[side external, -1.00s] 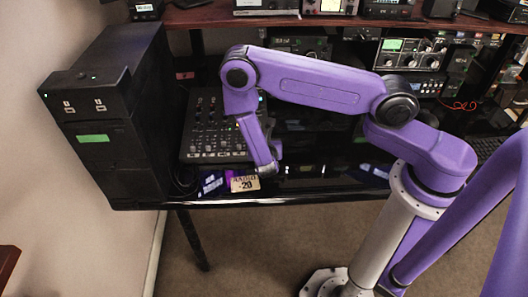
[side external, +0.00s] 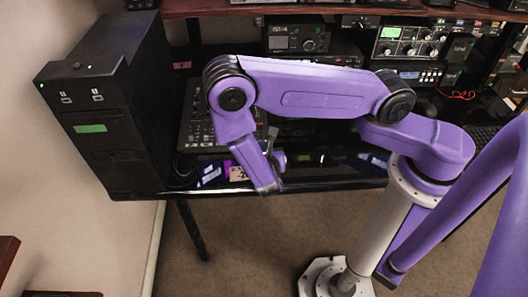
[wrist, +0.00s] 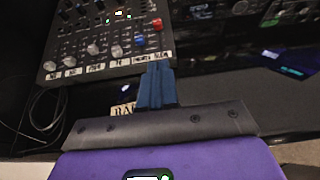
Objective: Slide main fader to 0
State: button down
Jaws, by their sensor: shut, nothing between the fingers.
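The mixer (wrist: 105,38) is a dark panel with rows of small knobs and white labels along its front edge. In the side external view the mixer (side external: 197,128) sits right of the black tower, partly covered by my arm. A red-capped control (wrist: 157,24) stands at the mixer's right side; I cannot tell if it is the main fader. Pale knobs (wrist: 93,49) sit along the front row. My gripper (wrist: 158,68) has its blue fingers together and empty, at the mixer's front right edge, just below the labels. Contact with the mixer cannot be told.
A paper card (wrist: 123,110) lies on the desk, partly hidden by my gripper. A black tower (side external: 105,110) stands left of the mixer. Radio units (side external: 410,42) stand at the back right.

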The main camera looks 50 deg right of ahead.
jog(key=shift+s+a+f+t+h, duration=0.15)
jog(key=shift+s+a+t+h, duration=0.15)
jog(key=shift+s+a, duration=0.3)
jog(key=shift+s+a+f+t+h, duration=0.15)
jog(key=shift+s+a+t+h, duration=0.15)
jog(key=shift+s+a, duration=0.3)
jog(key=shift+s+a+f+t+h, duration=0.1)
jog(key=shift+f+t+h, duration=0.3)
jog(key=shift+f, duration=0.15)
send_near(260, 126)
jog(key=x, duration=0.5)
jog(key=shift+d+f, duration=0.25)
jog(key=shift+f, duration=0.1)
jog(key=shift+w+d, duration=0.35)
jog(key=shift+w, duration=0.15)
jog(key=shift+d, duration=0.1)
jog(key=shift+w+d+r, duration=0.1)
jog(key=shift+w+d, duration=0.2)
jog(key=shift+w, duration=0.1)
